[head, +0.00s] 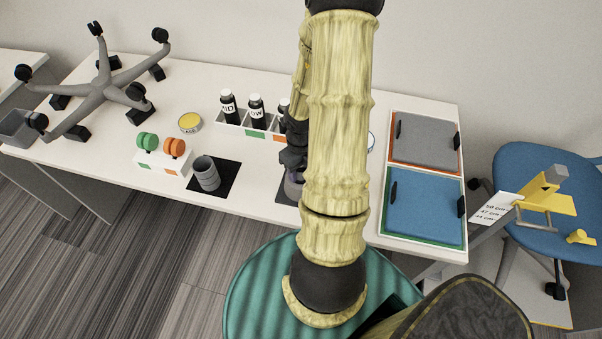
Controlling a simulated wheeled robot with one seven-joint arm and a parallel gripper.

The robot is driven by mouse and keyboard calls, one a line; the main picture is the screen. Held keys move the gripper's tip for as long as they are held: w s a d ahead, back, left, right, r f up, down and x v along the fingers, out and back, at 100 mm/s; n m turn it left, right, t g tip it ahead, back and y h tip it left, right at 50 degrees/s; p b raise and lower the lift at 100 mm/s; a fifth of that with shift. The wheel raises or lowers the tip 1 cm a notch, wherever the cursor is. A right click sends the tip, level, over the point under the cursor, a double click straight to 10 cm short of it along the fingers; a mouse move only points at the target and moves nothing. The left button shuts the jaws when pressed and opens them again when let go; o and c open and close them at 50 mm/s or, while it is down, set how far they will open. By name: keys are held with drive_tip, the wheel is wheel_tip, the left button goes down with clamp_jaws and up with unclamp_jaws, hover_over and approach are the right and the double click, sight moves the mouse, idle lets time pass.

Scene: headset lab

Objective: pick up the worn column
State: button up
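A grey ribbed cylinder (207,174) stands on a black mat (226,180) near the table's front edge. A second grey cylindrical thing (294,188) is partly visible on another dark mat (281,194), mostly hidden by my arm. I cannot tell which of the two is the worn column. My gripper (293,168) is dark and points down at the second cylinder, beside my pale arm. Its fingers are too small and covered to show whether they are open or touching the cylinder.
A white rack (233,119) with dark bottles stands behind. A white block (158,163) with green and orange knobs, a yellow-topped tin (190,123) and an upturned chair base (104,85) are left. Grey and blue trays (426,143) lie right. A blue chair (570,170) stands beyond.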

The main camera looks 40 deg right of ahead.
drive_tip(key=c, duration=0.4)
drive_tip(key=shift+c, duration=0.2)
wheel_tip(320, 180, up, 10)
drive_tip(key=p, duration=0.4)
drive_tip(key=shift+p, duration=0.35)
